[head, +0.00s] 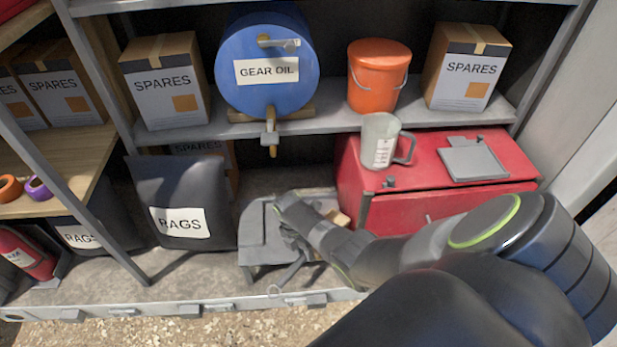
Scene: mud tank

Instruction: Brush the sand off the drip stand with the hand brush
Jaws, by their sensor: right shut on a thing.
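The drip stand (256,228) is a low grey stand on the lower shelf, below the tap of the gear oil barrel. My right arm reaches in from the right across it and covers much of its top. My right gripper (286,232) is at the stand, shut on what I take to be the hand brush, which is mostly hidden by the gripper and arm. A small tan piece (341,217) shows just behind the arm; I cannot tell if it is part of the brush. Sand on the stand cannot be made out. My left gripper is not in view.
A dark rags bag (180,195) stands to the left. A red toolbox (445,165) with a grey jug (380,140) on it stands close on the right.

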